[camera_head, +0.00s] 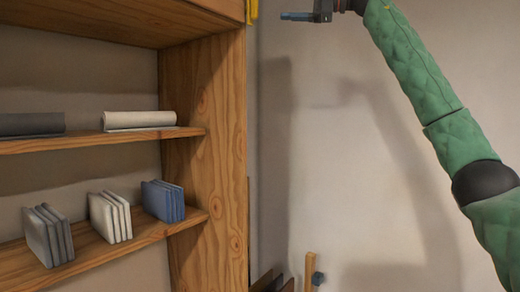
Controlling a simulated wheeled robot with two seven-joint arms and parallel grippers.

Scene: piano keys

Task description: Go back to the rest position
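My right arm comes in from the right edge in green padding and rises to the top of the view. My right gripper (297,16) is at the top, seen from the side, with its blue-grey fingers pointing left. It is in front of the wall and to the right of the wooden shelf unit (222,125), apart from it. Nothing shows in its fingers, but this angle hides whether they are open or shut. My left arm and gripper are not in view. No piano keys are in view.
The shelf holds a dark grey roll (30,124), a cream roll (138,119), grey slabs (48,235), white slabs (110,216) and blue slabs (163,200). A wooden post (310,270) and dark panels (272,281) stand low. Bare wall (340,150) fills the middle.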

